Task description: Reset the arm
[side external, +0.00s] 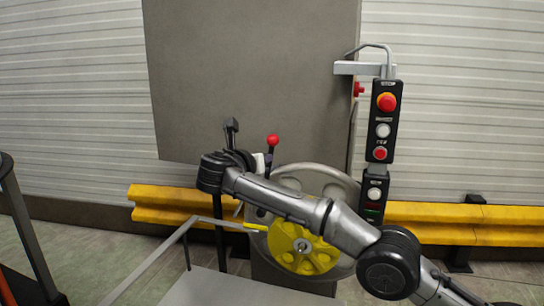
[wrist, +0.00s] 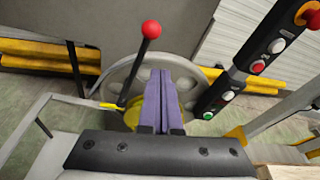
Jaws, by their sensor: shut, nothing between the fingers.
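My gripper (wrist: 164,74) points into the scene in the wrist view, its two purple fingers pressed together with nothing between them. In the side external view my arm reaches in from the lower right, bent, with its wrist in front of the machine; the fingers are hard to make out there. A lever with a red ball knob (side external: 272,140) stands close to the wrist. In the wrist view the red knob (wrist: 151,29) is up and left of the fingertips, apart from them in the picture. A large grey wheel (side external: 344,181) with a yellow hub (side external: 284,241) is partly hidden behind my arm.
A black control panel (side external: 369,148) with red and white buttons stands right of the wheel. A grey panel (side external: 250,70) rises behind. Yellow guard rails (side external: 450,212) run along the wall. A thin grey rail (side external: 150,262) and a flat grey surface (side external: 215,288) are in front.

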